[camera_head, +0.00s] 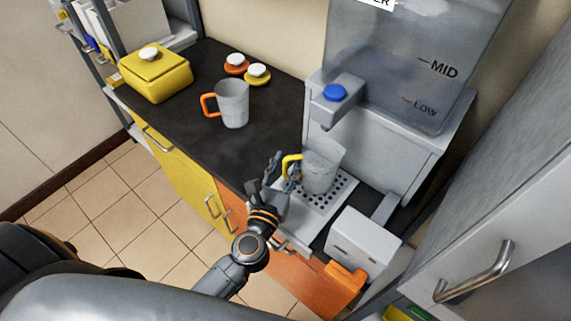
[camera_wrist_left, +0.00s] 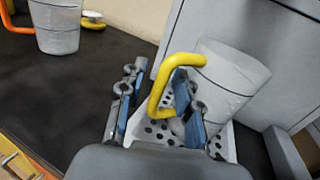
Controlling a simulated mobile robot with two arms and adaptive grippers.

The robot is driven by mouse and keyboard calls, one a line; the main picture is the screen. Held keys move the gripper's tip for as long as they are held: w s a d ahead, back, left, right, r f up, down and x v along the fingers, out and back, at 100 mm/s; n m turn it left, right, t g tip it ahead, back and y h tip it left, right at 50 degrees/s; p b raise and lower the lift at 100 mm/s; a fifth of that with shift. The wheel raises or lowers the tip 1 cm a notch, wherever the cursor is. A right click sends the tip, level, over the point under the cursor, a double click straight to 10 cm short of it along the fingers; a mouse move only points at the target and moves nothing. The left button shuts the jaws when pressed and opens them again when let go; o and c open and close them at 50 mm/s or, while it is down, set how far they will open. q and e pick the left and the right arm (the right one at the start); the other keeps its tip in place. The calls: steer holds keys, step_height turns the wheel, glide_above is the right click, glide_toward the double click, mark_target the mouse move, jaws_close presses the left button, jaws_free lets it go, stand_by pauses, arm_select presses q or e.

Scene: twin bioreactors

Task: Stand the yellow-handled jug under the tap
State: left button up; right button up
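The yellow-handled jug (camera_head: 321,170) is grey and translucent and stands upright on the perforated drip tray (camera_head: 340,190), below the tap with the blue button (camera_head: 335,93). Its yellow handle points left, toward my left gripper (camera_head: 279,177). In the left wrist view, the jug (camera_wrist_left: 228,85) is at the right. The fingers of my left gripper (camera_wrist_left: 155,108) are apart there, with the handle between them and the right finger inside its loop. A gap shows between the left finger and the handle. My right gripper is not in view.
A jug with an orange handle (camera_head: 234,104) stands on the dark counter (camera_head: 190,117). Behind it are two lids with white knobs (camera_head: 257,73). A yellow box (camera_head: 155,77) is at the left. A grey box (camera_head: 362,242) stands right of the tray, and the dispenser body (camera_head: 375,150) is behind.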

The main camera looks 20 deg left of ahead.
arm_select(q)
steer(key=shift+r, duration=0.15)
steer(key=shift+s, duration=0.15)
steer(key=s+b, duration=0.2)
steer(key=s, duration=0.3)
steer(key=s+b, duration=0.2)
steer(key=s, duration=0.3)
steer(key=shift+s+d+f, duration=0.15)
steer(key=shift+s+f, duration=0.05)
steer(key=shift+s, duration=0.05)
steer(key=shift+s+r, duration=0.25)
steer(key=shift+s, duration=0.4)
